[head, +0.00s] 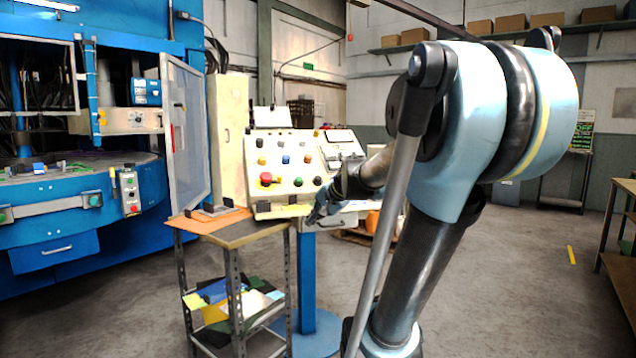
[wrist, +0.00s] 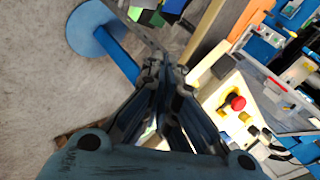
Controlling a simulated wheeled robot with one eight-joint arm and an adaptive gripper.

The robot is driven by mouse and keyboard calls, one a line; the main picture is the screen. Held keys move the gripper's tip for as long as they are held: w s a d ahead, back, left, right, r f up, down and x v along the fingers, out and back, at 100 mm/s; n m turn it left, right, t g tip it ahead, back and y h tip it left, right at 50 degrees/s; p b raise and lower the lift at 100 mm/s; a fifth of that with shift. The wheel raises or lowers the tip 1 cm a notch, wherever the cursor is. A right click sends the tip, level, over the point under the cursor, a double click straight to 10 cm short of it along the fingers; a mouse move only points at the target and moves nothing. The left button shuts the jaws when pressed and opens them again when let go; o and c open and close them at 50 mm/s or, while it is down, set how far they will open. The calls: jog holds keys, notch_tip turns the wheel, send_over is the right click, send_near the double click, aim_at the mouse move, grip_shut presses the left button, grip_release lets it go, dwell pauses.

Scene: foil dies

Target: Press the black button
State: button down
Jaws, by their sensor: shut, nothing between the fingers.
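The control panel (head: 271,171) is a cream, sloped box on a blue post, with several coloured buttons and a large red mushroom button (head: 266,178). A small dark spot near its upper left edge may be the black button, but it is too small to tell. My gripper (head: 316,214) is in front of the panel's lower right corner, apart from the buttons as far as I can see. In the wrist view my gripper's fingers (wrist: 166,72) are together and empty. The panel lies to their right there, partly hidden by them, with the red mushroom button (wrist: 237,102) showing.
A small cart (head: 245,236) with an orange and wooden top stands left of the panel's blue post (head: 307,270). A blue machine (head: 60,245) with an open door fills the left. A workbench stands at the far right. The grey floor between is mostly clear.

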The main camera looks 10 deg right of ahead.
aim_at(318, 179)
jog(key=w+d+r+m+t, duration=0.2)
jog(key=w+r+m, duration=0.2)
jog(key=w, duration=0.6)
jog(key=w+d+r+m+t, duration=0.2)
jog(key=w+r+m, duration=0.3)
jog(key=w, duration=0.6)
jog(key=w+d+r+m+t, duration=0.3)
jog(key=w+r+m, duration=0.2)
jog(key=w, duration=0.5)
notch_tip(318, 179, up, 2)
jog(key=shift+w+r, duration=0.1)
jog(key=shift+w, duration=0.25)
jog(key=w+a+f, duration=0.1)
jog(key=w+f, duration=0.4)
jog(key=f, duration=0.2)
jog(key=shift+f, duration=0.2)
jog(key=shift+w+f, duration=0.15)
jog(key=shift+w+a+f, duration=0.1)
jog(key=shift+w+f, duration=0.2)
jog(key=shift+f, duration=0.15)
dwell(0.8)
jog(key=shift+s+r, duration=0.55)
jog(key=shift+r, duration=0.25)
